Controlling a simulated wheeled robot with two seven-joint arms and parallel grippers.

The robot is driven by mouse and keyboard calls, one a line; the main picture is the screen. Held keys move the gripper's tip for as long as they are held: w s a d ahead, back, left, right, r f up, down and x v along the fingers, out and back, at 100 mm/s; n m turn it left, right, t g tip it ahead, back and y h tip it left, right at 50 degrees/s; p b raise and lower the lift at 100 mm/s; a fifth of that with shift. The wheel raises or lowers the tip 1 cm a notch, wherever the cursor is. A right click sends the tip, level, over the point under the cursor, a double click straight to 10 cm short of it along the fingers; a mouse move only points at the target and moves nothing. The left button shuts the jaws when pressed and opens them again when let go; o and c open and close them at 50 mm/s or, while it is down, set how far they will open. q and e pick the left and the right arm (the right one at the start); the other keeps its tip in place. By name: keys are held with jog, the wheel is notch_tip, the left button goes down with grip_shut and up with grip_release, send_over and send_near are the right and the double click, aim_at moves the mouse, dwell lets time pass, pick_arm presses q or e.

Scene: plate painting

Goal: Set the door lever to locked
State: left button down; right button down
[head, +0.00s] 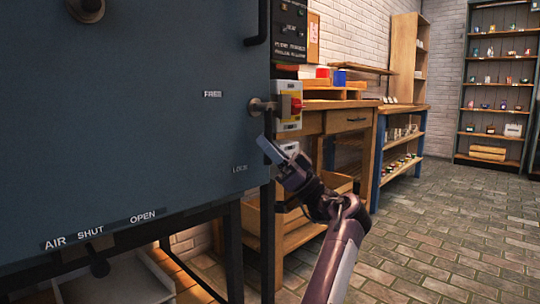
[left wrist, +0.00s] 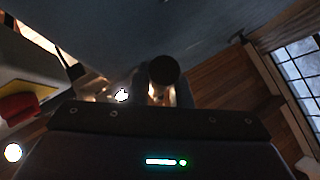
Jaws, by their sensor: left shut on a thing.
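The door (head: 130,110) is a large dark blue-grey panel filling the left of the head view. The door lever (head: 258,106) has its metal hub at the door's right edge, between the FREE label (head: 213,94) and the lower LOCK label (head: 240,169). My left gripper (head: 268,150) is just below the hub, level between the two labels. In the left wrist view, a dark round lever end (left wrist: 164,70) sits between its fingers, and it is shut on it. The gripper hides much of the lever's grip end. My right gripper is not in view.
A red button on a yellow-and-white box (head: 297,106) is close to the right of the lever. A wooden workbench (head: 345,120) stands behind. An air slider (head: 100,268) marked SHUT and OPEN is at the door's bottom. Brick floor (head: 440,220) at the right is clear.

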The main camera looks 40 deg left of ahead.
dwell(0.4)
pick_arm(q)
jog(key=c, duration=1.3)
grip_release()
jog(key=shift+w, duration=0.1)
jog(key=shift+p+v, duration=0.75)
jog(key=shift+v, duration=3.25)
jog(key=shift+d, duration=0.1)
